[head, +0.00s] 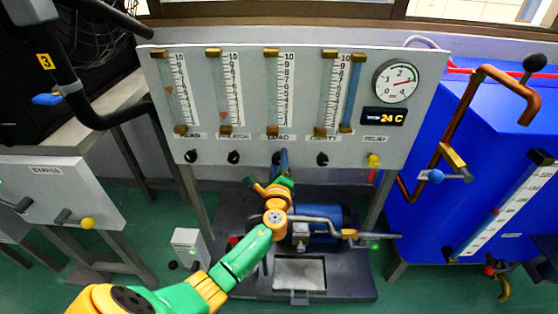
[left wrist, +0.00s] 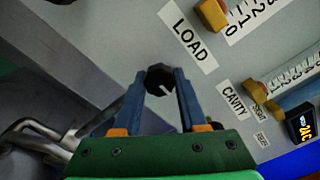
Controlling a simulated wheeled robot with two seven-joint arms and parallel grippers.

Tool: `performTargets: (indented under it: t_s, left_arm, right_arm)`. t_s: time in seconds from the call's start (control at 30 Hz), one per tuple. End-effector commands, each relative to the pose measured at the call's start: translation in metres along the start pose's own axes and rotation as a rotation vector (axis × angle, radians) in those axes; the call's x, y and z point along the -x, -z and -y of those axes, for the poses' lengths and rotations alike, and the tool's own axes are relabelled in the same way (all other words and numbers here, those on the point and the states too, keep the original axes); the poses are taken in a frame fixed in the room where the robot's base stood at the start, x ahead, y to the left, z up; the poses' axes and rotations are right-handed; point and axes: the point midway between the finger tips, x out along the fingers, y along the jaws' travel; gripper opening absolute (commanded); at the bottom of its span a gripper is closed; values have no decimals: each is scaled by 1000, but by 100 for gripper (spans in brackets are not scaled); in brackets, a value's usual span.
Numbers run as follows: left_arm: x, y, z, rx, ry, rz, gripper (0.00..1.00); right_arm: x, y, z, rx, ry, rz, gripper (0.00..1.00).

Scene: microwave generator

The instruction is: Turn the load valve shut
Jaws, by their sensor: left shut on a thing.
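The load valve is a black faceted knob (left wrist: 160,79) with a white mark, beside the LOAD label (left wrist: 188,39) on the grey panel in the left wrist view. The mark points to the lower right there. My left gripper (left wrist: 158,84) has its two blue fingers on either side of the knob and is shut on it. In the head view my left gripper (head: 280,158) reaches up to the panel under the LOAD label (head: 278,136) and mostly hides the knob. My right gripper is not in view.
Other black knobs (head: 233,157) sit in the same row on the panel (head: 360,150), with several flow tubes (head: 227,90) above. A pump (head: 325,222) stands below. A blue tank (head: 445,190) with a copper pipe is at right, and a bypass box (head: 60,195) at left.

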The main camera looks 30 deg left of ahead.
Motion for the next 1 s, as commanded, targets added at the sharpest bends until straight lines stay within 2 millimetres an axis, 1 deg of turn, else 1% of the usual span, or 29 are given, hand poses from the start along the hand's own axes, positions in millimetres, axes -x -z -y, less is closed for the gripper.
performTargets:
  t_s: [0.03,0.13,0.43,0.47,0.57,0.7,0.77,0.87,1.0]
  left_arm:
    - [0,0,0,-3,-1,0,44]
    - [0,0,0,-2,-1,0,71]
    - [2,0,0,0,0,-1,71]
    - [5,0,0,-1,-1,-2,71]
    - [24,-1,2,0,-1,-4,71]
    - [54,-1,0,0,-3,-3,71]
    - [63,0,0,-1,-2,-3,71]
    - [70,0,0,-1,-1,-1,71]
    - [71,0,0,0,-1,0,71]
  right_arm:
    - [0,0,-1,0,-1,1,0]
    - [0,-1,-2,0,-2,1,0]
    - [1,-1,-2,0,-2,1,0]
    - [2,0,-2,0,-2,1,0]
    - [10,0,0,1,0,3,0]
    - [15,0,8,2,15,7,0]
    - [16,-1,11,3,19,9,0]
    - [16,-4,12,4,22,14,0]
    - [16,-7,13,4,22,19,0]
